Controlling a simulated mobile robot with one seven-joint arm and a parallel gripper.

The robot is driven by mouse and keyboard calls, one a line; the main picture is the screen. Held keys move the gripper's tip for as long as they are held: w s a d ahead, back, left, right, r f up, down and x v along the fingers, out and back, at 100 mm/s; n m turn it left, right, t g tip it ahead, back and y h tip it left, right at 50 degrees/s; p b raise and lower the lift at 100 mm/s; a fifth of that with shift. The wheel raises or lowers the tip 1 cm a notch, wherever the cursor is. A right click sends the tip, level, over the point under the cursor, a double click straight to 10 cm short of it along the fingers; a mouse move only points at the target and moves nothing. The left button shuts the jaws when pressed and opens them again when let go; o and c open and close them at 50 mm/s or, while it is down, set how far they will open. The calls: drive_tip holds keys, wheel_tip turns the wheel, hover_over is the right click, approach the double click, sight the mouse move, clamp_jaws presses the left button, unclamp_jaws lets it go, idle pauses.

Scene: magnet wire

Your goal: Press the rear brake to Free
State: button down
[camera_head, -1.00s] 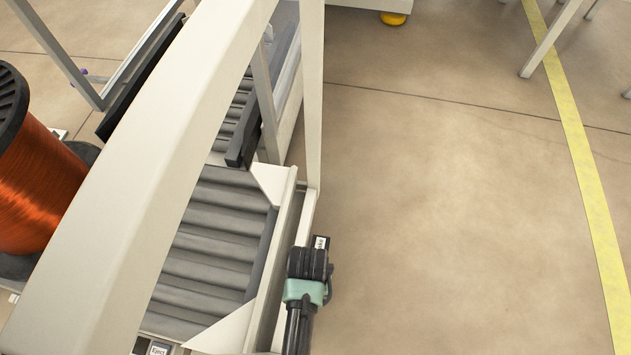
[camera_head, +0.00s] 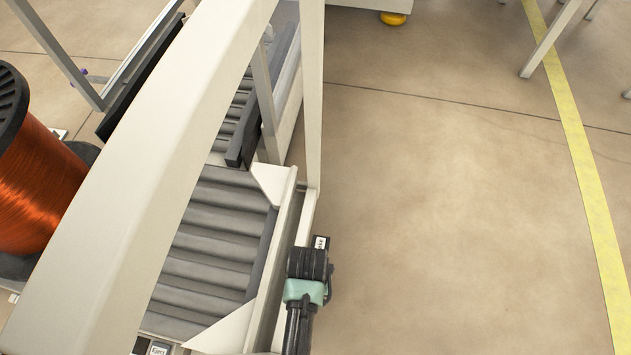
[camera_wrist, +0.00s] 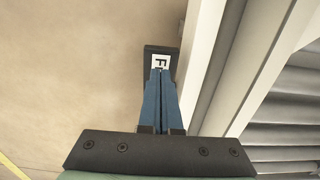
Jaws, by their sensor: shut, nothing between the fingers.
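The rear brake is a small dark block with a white label (camera_head: 320,242) on the outer side of the conveyor frame. In the wrist view the dark block (camera_wrist: 148,62) shows a label with a letter "F"; the rest of it is hidden behind the fingers. My gripper (camera_wrist: 161,72) has its blue fingers shut together with nothing between them. Their tips lie over the block's label; I cannot tell whether they touch it. In the head view my gripper (camera_head: 310,256) covers most of the block.
The roller conveyor (camera_head: 205,265) lies left of my gripper, inside a pale frame rail (camera_head: 275,265). A pale upright post (camera_head: 312,100) stands beyond the block. A copper wire spool (camera_head: 30,185) is at the far left. Open floor (camera_head: 450,230) lies to the right.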

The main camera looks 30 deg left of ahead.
idle(0.5)
drive_tip(key=shift+f+b, duration=1.05)
drive_tip(key=shift+f, duration=0.8)
wheel_tip(320, 180, up, 8)
drive_tip(key=p, duration=0.9)
drive_tip(key=shift+r, duration=0.2)
drive_tip(key=shift+f, duration=0.1)
drive_tip(key=shift+w, duration=0.1)
